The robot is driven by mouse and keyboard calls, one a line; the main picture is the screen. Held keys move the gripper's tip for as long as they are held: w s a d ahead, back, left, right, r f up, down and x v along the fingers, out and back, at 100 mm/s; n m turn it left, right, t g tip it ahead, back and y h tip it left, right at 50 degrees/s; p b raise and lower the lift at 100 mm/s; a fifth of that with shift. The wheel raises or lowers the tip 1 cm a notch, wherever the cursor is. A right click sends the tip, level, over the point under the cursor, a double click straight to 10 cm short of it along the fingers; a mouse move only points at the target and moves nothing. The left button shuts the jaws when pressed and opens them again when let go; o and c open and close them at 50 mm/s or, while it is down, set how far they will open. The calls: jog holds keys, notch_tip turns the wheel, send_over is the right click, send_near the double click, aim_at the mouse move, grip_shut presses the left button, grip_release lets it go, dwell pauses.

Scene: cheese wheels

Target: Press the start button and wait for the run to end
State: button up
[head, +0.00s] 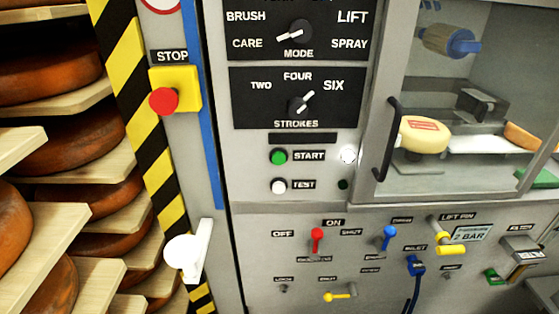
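The green start button (279,157) sits on the grey control panel beside the label START. A round lamp (348,155) to the right of that label is bright white. The white test button (279,186) is just below, with a small dark green lamp (343,184) to its right. The mode knob (294,36) points toward CARE. The strokes knob (302,102) points toward SIX. A dark blank strip (302,138) lies above START. My gripper is not in the head view.
Racks of orange-brown cheese wheels (90,140) fill the left. A red stop button (164,101) stands out from a yellow box. A clear-fronted chamber with a black handle (386,140) holds a pale cheese (424,135). A red lever (317,238) and blue lever (388,238) are below.

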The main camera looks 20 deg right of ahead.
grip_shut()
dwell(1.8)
